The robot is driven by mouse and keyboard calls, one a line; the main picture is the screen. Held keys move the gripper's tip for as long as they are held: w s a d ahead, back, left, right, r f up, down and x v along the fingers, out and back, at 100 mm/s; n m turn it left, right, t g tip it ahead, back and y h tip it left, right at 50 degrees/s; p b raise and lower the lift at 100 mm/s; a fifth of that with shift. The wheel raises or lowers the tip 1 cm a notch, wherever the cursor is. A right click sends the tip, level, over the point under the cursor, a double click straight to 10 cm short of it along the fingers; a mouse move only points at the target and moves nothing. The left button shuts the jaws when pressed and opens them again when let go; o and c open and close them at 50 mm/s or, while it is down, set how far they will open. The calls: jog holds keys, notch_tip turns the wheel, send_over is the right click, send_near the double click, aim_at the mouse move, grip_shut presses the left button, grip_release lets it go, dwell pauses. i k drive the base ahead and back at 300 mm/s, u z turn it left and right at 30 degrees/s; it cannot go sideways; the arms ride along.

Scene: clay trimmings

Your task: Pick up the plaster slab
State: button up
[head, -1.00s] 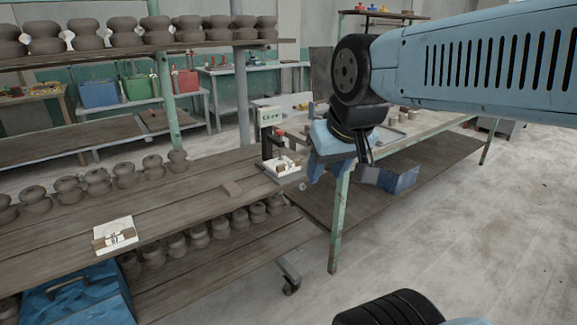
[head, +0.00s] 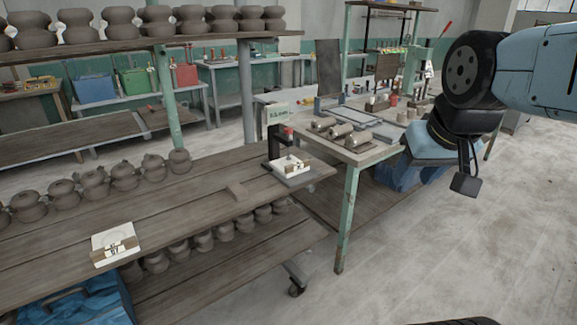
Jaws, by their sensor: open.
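Two white slabs lie on the plank shelf, and I cannot tell from their look which is the plaster slab. One slab (head: 102,240) lies near the left front edge, with small brown pieces and a light metal part on it. The other white slab (head: 282,161) rests on a dark stand with a display at the shelf's right end, also with small brown pieces on it. My gripper (head: 425,158) is open and empty, right of both slabs and well apart from them, over the far table's right side.
Several dark clay pots (head: 124,175) line the back of the shelf, more stand below. A table (head: 375,154) with trays and clay pieces stands behind at right. The floor (head: 440,270) at right is clear.

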aim_at(287, 168)
jog(key=z, duration=0.1)
jog(key=i, duration=1)
jog(key=u, duration=0.1)
